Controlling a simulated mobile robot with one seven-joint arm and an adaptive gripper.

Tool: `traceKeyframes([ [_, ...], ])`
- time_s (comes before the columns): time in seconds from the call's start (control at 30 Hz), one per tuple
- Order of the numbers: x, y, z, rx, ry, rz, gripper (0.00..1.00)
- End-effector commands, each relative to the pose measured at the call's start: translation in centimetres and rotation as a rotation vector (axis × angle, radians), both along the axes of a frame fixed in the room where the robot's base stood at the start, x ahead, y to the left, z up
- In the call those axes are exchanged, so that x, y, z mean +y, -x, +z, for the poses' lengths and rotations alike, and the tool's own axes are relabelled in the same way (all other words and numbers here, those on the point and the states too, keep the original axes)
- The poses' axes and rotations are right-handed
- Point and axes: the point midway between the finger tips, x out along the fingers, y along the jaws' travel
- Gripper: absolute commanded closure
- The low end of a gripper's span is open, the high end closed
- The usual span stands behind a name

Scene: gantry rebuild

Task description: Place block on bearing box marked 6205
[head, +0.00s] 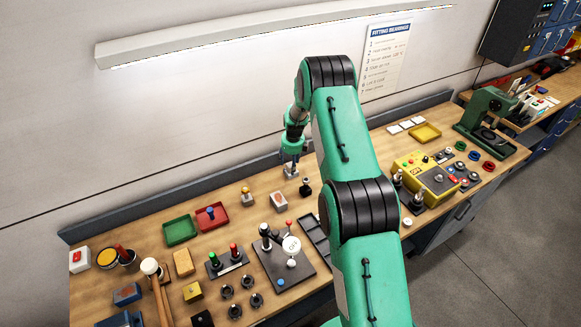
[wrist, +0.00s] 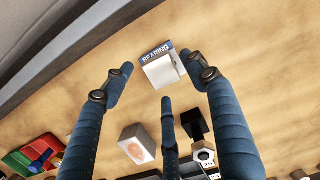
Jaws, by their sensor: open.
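A box with a blue strip lettered "BEARING" (wrist: 155,50) lies on the bench in the wrist view. A plain whitish square face (wrist: 162,71) shows against it; I cannot tell whether this is a separate block resting on the box or part of it. No number 6205 is readable. My gripper (wrist: 160,78) is open, with its fingers spread around this box and the white piece, not visibly touching either. In the head view my gripper (head: 291,159) points down just above the small white item (head: 291,171) at the bench's back.
A white box with an orange-pink disc (wrist: 137,146) and a black piece (wrist: 195,123) are close by. Red (head: 211,217) and green (head: 180,230) trays are to the left, a black plate with levers (head: 290,262) in front. Bare wood surrounds the box at the back.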

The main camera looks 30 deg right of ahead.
Motion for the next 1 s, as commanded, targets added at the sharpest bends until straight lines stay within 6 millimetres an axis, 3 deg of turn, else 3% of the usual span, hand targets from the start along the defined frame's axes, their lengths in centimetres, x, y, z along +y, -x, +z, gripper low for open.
traceKeyframes([
  [0.6, 0.1, 1.2, 8.1, -0.001, 0.001, 0.0, 0.43],
  [1.0, 0.1, 1.5, 10.0, 0.0, 0.0, 0.0, 0.43],
])
